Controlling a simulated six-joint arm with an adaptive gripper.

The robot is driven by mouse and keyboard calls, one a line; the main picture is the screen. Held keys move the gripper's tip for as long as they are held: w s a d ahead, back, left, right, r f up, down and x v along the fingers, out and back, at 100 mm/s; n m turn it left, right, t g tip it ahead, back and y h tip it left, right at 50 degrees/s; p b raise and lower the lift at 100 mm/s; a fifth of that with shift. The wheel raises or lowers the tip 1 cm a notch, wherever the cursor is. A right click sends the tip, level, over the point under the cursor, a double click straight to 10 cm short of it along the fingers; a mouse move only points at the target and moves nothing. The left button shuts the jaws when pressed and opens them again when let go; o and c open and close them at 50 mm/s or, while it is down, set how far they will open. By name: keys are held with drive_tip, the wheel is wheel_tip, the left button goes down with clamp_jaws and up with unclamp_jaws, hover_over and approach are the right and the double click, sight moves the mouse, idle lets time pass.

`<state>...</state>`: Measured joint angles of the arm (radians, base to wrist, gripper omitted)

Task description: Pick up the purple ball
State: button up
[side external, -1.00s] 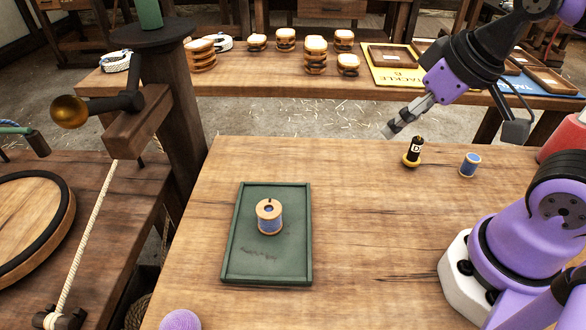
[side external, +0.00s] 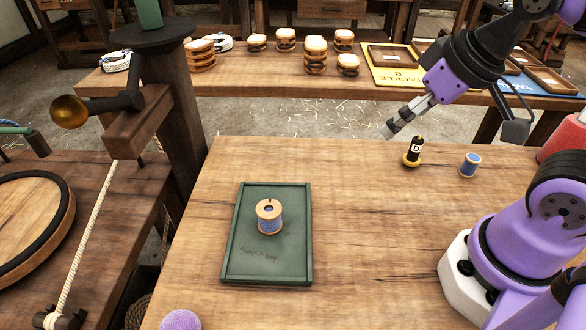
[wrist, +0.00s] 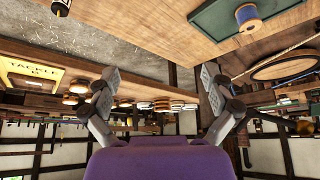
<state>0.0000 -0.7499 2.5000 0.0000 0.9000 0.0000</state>
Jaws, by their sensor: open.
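The purple ball (side external: 181,320) sits at the near left edge of the table in the side external view, partly cut off by the bottom of the picture. I do not see it in the wrist view. My gripper (side external: 390,132) is raised above the far edge of the table, well apart from the ball. In the wrist view my gripper (wrist: 160,92) has its two fingers spread wide, with nothing between them.
A green tray (side external: 232,235) holds a blue spool (side external: 269,217) mid-table. A black and yellow bottle (side external: 413,152) and another blue spool (side external: 470,165) stand at the far right. A dark post (side external: 180,150) rises at the left. The table's middle right is clear.

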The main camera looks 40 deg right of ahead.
drive_tip(key=n+g+y, duration=0.2)
drive_tip(key=n+y, duration=0.1)
drive_tip(key=n, duration=0.5)
approach(183, 326)
drive_tip(key=w, duration=0.1)
drive_tip(key=x, duration=0.5)
drive_tip(key=shift+d+f, duration=0.2)
drive_tip(key=shift+f, duration=0.1)
drive_tip(key=shift+s+a+x, duration=0.15)
drive_tip(key=shift+s+x, duration=0.05)
drive_tip(key=shift+x, duration=1.15)
drive_tip(key=shift+s+a+x, duration=0.15)
drive_tip(key=shift+x, duration=1.25)
drive_tip(key=c, duration=1.2)
